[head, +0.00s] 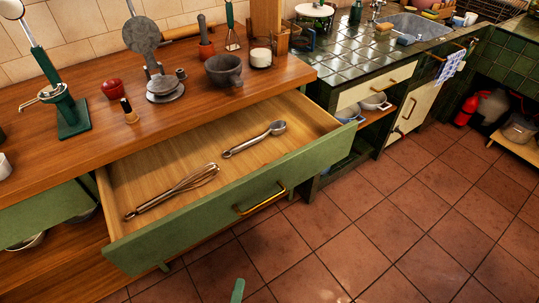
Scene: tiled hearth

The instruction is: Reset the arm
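Only a small green tip at the bottom edge of the head view looks like part of my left gripper (238,291). It is over the floor tiles, in front of the open drawer and apart from it in the picture. The rest of that gripper is out of frame, so I cannot tell whether it is open or shut, or holds anything. My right gripper is not in view. The green-fronted drawer (190,228) stands pulled out, with a whisk (175,190) and a metal scoop (255,139) lying apart inside it.
The wooden counter (75,165) above holds a green lever press (66,110), a dark mortar (224,70), a red pot (112,89) and a grey waffle-iron-like tool (144,40). A tiled counter (350,65) with a sink stands at right. The tiled floor (370,215) is clear.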

